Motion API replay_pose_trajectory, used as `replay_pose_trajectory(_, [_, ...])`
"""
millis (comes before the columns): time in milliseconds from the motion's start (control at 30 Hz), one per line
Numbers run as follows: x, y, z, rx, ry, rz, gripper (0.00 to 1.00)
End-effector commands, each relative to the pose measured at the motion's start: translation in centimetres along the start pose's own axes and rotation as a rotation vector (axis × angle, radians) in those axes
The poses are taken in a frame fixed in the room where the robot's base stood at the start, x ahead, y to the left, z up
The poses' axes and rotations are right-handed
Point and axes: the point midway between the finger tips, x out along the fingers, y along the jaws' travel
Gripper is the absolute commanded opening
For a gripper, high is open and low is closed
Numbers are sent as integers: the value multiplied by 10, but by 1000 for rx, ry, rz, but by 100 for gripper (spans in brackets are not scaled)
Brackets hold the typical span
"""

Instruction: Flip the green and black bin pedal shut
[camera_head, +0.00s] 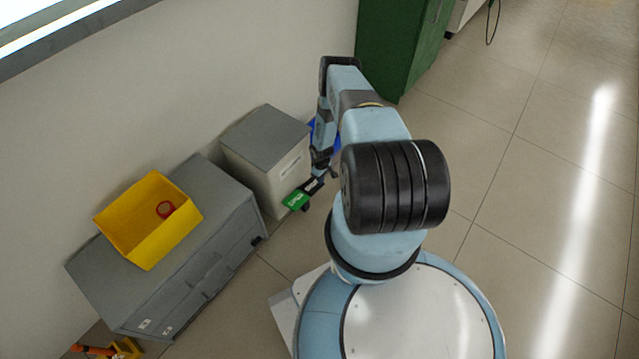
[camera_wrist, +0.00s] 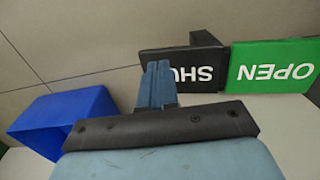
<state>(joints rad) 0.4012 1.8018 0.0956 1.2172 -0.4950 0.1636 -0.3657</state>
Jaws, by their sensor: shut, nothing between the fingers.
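The bin pedal is a flat plate with a green half marked OPEN (camera_wrist: 272,66) and a black half lettered SHU, the rest hidden (camera_wrist: 205,68). In the head view the green half (camera_head: 295,200) sits low at the front of a pale, grey-topped bin (camera_head: 290,168), with the black half (camera_head: 314,185) beside it. My gripper (camera_wrist: 157,68) is shut and empty. In the wrist view its fingers overlap the left end of the black half; I cannot tell whether they touch it. In the head view my gripper (camera_head: 319,170) is just above the black half.
A blue bin (camera_wrist: 65,118) stands left in the wrist view and shows partly behind my arm (camera_head: 330,137). A green cabinet (camera_head: 395,45) stands behind. Floor at right is clear.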

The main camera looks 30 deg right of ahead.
Motion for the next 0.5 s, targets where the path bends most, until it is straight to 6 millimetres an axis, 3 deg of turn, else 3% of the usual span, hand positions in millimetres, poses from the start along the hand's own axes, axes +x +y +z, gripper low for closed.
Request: replay_pose_trajectory(500, [-81, 19, 4, 1, -4, 2, 0])
